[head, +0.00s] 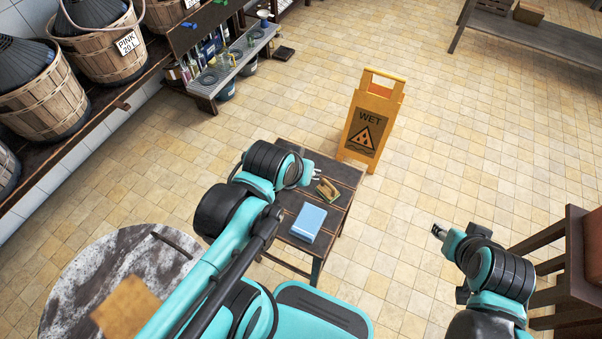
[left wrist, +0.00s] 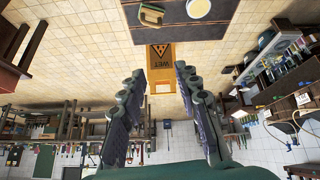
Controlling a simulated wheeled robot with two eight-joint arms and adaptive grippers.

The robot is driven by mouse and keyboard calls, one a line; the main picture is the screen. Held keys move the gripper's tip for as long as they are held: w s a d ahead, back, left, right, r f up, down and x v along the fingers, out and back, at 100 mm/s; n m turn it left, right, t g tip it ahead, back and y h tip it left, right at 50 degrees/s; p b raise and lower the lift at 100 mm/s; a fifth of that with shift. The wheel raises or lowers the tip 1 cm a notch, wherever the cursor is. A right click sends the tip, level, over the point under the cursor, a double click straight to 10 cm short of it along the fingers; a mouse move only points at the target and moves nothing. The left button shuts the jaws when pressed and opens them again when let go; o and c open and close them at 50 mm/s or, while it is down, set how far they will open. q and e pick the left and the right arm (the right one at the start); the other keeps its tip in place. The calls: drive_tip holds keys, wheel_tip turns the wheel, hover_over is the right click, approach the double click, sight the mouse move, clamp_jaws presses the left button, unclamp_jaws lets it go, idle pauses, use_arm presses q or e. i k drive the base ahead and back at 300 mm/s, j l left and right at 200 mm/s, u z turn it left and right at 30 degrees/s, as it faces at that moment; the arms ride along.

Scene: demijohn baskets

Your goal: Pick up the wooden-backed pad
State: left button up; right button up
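The wooden-backed pad (head: 327,190), tan with a green edge, lies on the dark top of a small table (head: 340,177). It also shows at the top edge of the left wrist view (left wrist: 151,15). My left gripper (head: 316,177) is just left of and above the pad in the head view, apart from it. In the left wrist view its fingers (left wrist: 160,72) are spread with nothing between them. My right gripper (head: 438,232) is off to the right over the floor, away from the table; its fingers are too small to read.
A light blue block (head: 308,222) lies on the table near the pad. A pale round thing (left wrist: 199,9) shows beside the pad in the left wrist view. A yellow wet-floor sign (head: 369,122) stands behind the table. A round marble table (head: 85,275) is at lower left.

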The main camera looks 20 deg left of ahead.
sight(326, 189)
drive_tip(key=i+l+u, duration=0.1)
drive_tip(key=l+u, duration=0.25)
drive_tip(key=u, duration=0.15)
drive_tip(key=l+u, duration=0.35)
drive_tip(key=u, duration=0.15)
drive_tip(key=l+u, duration=0.5)
drive_tip(key=k+l+u, duration=0.1)
drive_tip(key=l+u, duration=0.15)
drive_tip(key=u, duration=0.25)
drive_tip(key=l+u, duration=0.25)
drive_tip(key=i, duration=0.05)
